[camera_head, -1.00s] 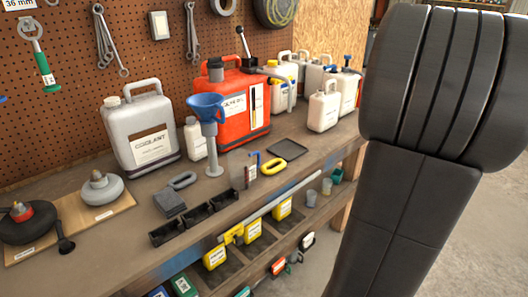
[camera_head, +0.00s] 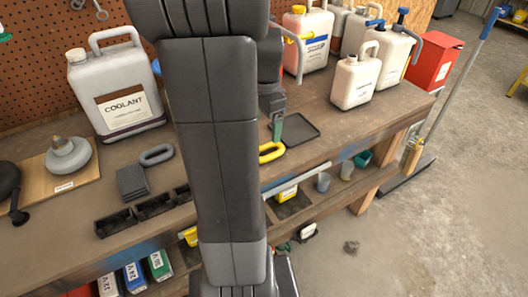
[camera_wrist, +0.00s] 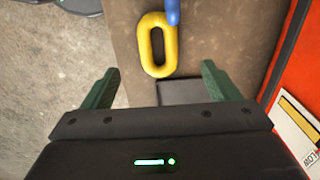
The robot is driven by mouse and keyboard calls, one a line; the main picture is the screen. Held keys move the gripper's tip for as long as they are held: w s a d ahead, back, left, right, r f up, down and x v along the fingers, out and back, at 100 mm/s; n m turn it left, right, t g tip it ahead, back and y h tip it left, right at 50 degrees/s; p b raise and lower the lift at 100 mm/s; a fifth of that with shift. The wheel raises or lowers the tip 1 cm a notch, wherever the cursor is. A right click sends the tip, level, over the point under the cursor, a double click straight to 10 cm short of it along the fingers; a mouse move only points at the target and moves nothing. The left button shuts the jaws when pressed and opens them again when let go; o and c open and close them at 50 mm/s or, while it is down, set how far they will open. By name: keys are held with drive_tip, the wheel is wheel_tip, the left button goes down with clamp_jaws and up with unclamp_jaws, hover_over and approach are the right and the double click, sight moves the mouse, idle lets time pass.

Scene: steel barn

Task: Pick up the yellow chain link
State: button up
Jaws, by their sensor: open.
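The yellow chain link (camera_head: 270,152) lies on the workbench (camera_head: 330,150), partly hidden behind my arm in the head view. In the wrist view the yellow chain link (camera_wrist: 157,46) is a long oval loop on the brown bench top, ahead of my jaws and roughly midway between them. A blue piece (camera_wrist: 172,10) touches or overlaps its far end. My gripper (camera_wrist: 157,82) is open and empty, with green fingers spread left and right. In the head view a green finger of my gripper (camera_head: 275,130) shows just above the link.
A dark flat tray (camera_head: 297,130) lies beside the link. A red container (camera_wrist: 300,90) stands close on the right in the wrist view. White jugs (camera_head: 354,82) stand behind. A grey link (camera_head: 156,155) and black bins (camera_head: 155,206) lie left. Open floor is at right.

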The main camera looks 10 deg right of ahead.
sight(268, 147)
drive_tip(key=f, duration=0.9)
drive_tip(key=shift+d+f, duration=0.1)
drive_tip(key=shift+d, duration=0.2)
drive_tip(key=c, duration=1.1)
